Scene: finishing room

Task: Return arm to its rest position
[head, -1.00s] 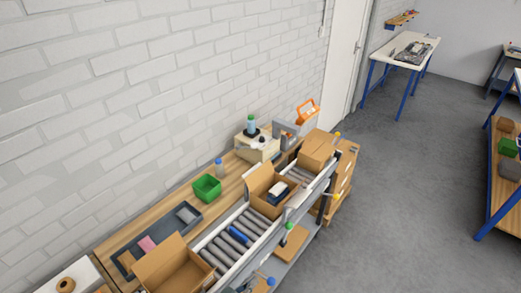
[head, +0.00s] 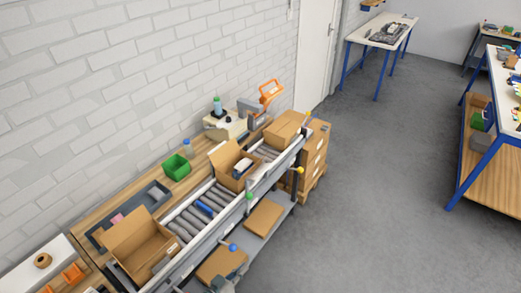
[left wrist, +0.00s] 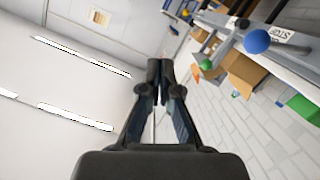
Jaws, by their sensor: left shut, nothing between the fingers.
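My left gripper (left wrist: 160,75) shows in the left wrist view, its two dark fingers together at the tips with nothing between them. It points toward a pale wall and ceiling area, clear of any object. In the head view, only a small grey piece, probably of my left arm or gripper, shows at the bottom edge, beside the conveyor's front side. My right gripper is in neither view.
A roller conveyor (head: 187,221) with open cardboard boxes (head: 139,247) runs along a wooden bench by the white brick wall. A green bin (head: 177,167) stands behind it. Blue-legged tables (head: 378,30) stand farther off. The grey floor (head: 370,180) between is clear.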

